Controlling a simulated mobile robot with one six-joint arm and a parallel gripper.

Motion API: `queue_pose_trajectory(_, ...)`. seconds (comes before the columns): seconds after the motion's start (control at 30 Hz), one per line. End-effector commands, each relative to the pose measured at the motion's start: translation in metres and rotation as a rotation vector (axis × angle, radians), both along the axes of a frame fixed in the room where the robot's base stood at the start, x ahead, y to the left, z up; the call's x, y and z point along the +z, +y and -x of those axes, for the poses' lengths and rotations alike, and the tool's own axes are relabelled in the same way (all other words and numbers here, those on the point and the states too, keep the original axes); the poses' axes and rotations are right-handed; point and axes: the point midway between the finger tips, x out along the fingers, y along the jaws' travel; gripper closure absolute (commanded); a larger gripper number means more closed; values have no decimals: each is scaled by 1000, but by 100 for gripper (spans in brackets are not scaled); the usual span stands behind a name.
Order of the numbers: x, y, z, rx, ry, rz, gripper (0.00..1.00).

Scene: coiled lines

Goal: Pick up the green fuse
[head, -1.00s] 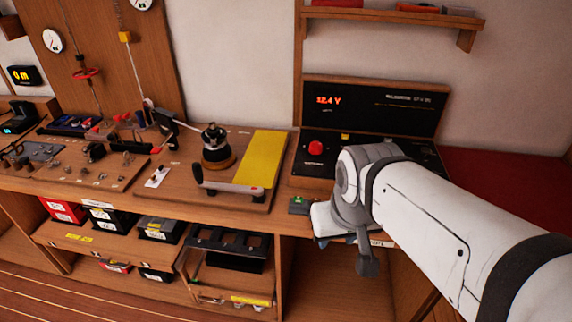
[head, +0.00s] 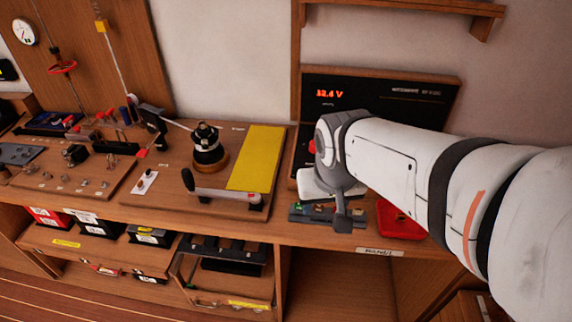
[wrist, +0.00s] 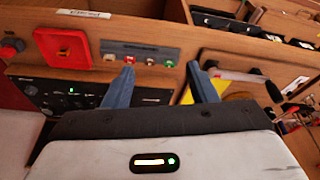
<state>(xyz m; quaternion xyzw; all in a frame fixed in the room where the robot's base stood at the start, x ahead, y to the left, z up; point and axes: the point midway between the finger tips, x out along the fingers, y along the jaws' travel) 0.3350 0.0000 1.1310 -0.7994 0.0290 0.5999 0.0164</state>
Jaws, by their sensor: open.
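A green fuse (wrist: 170,63) sits at the right end of a dark fuse strip (wrist: 140,49), beside several other coloured fuses. In the head view, a small green piece (head: 302,207) shows at the left end of the strip (head: 313,218). My gripper (wrist: 161,80) is open and empty in the wrist view. Its two fingers point toward the strip, with the green fuse seen between them and apart from both. In the head view my wrist covers part of the strip and hides the fingertips.
A red tray (head: 401,221) lies right of the strip. The black panel reading 12.4 V (head: 375,100) stands behind my arm. A board with a yellow plate (head: 257,158) and a lever handle (head: 225,194) lies left. The open shelf (head: 335,285) below is empty.

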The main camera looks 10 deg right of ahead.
Motion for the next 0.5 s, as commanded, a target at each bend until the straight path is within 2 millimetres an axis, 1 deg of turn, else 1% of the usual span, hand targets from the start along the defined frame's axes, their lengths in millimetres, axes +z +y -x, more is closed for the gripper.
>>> queue_pose_trajectory(0.03,-9,0,-16,-22,12,3,48)
queue_pose_trajectory(0.1,-22,-1,-41,-62,16,5,48)
queue_pose_trajectory(0.2,-43,0,-75,-117,16,6,48)
queue_pose_trajectory(0.3,-67,1,-105,-164,16,4,48)
queue_pose_trajectory(0.4,-89,3,-128,-200,14,-1,48)
queue_pose_trajectory(0.5,-105,6,-144,-226,13,-5,48)
